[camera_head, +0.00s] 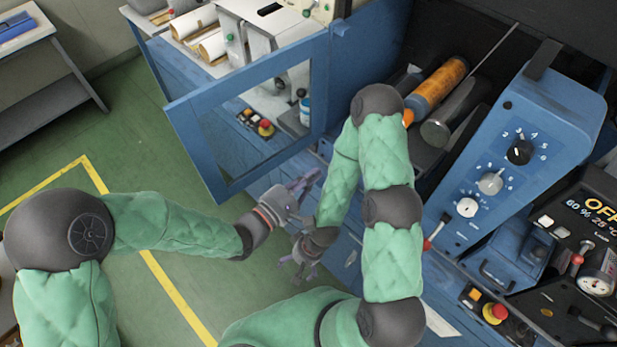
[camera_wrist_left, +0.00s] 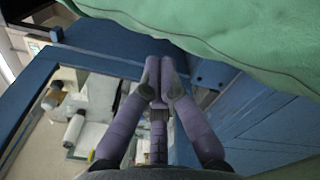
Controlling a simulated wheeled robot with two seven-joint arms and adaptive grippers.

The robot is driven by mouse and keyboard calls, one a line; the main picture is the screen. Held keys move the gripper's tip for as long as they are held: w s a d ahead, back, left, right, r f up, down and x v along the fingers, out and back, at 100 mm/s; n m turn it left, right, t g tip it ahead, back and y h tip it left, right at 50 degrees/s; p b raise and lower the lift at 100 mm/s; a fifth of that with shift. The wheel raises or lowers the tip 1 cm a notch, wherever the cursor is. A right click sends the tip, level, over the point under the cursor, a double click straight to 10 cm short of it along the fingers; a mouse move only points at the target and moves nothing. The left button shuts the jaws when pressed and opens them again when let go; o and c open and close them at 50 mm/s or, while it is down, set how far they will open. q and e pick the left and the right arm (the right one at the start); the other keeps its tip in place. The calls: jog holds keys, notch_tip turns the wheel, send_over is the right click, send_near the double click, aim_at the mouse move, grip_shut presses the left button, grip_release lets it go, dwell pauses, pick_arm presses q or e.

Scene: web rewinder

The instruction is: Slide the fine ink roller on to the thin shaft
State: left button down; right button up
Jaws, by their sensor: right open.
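An orange roller (camera_head: 436,86) lies inside the blue machine, beyond my right arm. A thin rod (camera_head: 495,48) runs up and right from near its far end; I cannot tell whether it passes through the roller. A dark metal roller (camera_head: 455,112) lies beside it. I cannot tell which one is the fine ink roller. My left gripper (camera_head: 305,184) is shut and empty in front of the blue framed door, well away from the rollers. Its fingers meet in the left wrist view (camera_wrist_left: 160,85). My right gripper (camera_head: 296,262) is open and empty, just below the left.
The blue framed door (camera_head: 190,140) stands open at left of the machine. A blue control panel (camera_head: 500,170) with knobs is at right, with a red button (camera_head: 494,312) below. White rolls (camera_head: 195,22) lie at the back. Green floor is free at left.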

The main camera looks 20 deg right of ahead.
pick_arm(q)
jog(key=b+x, duration=0.1)
jog(key=x, duration=0.6)
jog(key=shift+d, duration=0.1)
dwell(0.4)
